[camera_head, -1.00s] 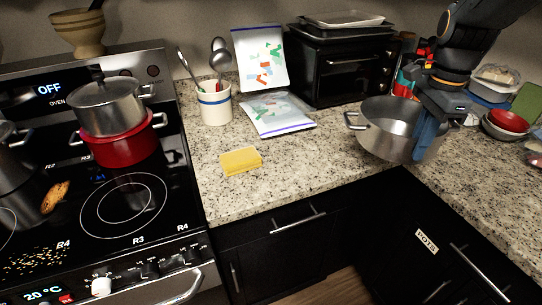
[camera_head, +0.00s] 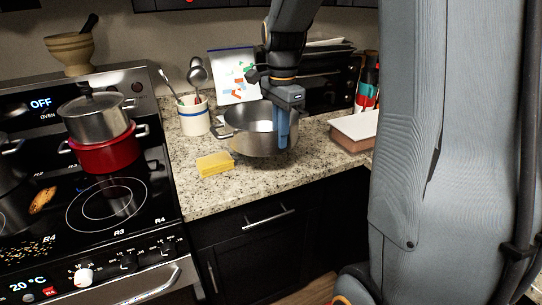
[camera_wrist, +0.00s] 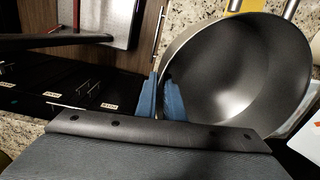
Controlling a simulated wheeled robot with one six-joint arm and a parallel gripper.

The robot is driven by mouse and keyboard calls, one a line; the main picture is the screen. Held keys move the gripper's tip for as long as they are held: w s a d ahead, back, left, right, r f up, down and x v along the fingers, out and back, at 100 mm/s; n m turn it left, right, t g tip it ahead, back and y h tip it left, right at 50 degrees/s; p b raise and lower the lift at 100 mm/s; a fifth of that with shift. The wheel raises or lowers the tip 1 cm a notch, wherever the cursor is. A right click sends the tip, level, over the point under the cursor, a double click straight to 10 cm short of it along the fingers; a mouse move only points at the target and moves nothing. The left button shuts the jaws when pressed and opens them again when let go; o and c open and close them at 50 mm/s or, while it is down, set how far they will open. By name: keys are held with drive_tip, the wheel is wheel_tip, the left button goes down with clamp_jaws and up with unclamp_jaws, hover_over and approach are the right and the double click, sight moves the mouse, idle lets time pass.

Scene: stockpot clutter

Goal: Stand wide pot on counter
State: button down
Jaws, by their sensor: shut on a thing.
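The wide pot (camera_head: 250,139) is a shiny steel pot with loop handles. It appears upright over the counter (camera_head: 225,195), just right of the yellow sponge. I cannot tell whether its base touches the counter. My gripper (camera_head: 284,140) points down at the pot's near right side, its blue fingers shut on the pot wall. In the wrist view my gripper (camera_wrist: 160,97) has its fingers at the rim of the pot (camera_wrist: 245,65), whose inside is empty.
The yellow sponge (camera_head: 215,165) lies close left of the pot. A utensil crock (camera_head: 195,118), a patterned bag (camera_head: 233,78) and a black toaster oven (camera_head: 335,95) stand behind. A stacked pot (camera_head: 105,150) sits on the stove. My arm hides the right side.

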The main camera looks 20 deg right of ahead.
drive_tip(key=d+m, duration=0.1)
drive_tip(key=d, duration=0.7)
drive_tip(key=shift+w+f+p, duration=0.15)
drive_tip(key=shift+f+p, duration=0.2)
drive_tip(key=shift+f, duration=1.3)
drive_tip(key=shift+w+f+p, duration=0.15)
drive_tip(key=shift+f+p, duration=0.15)
drive_tip(key=shift+f, duration=1.35)
drive_tip(key=shift+w+f+p, duration=0.15)
drive_tip(key=shift+f+p, duration=0.2)
drive_tip(key=shift+f, duration=1.45)
drive_tip(key=c, duration=1.9)
unclamp_jaws()
drive_tip(key=shift+o, duration=0.2)
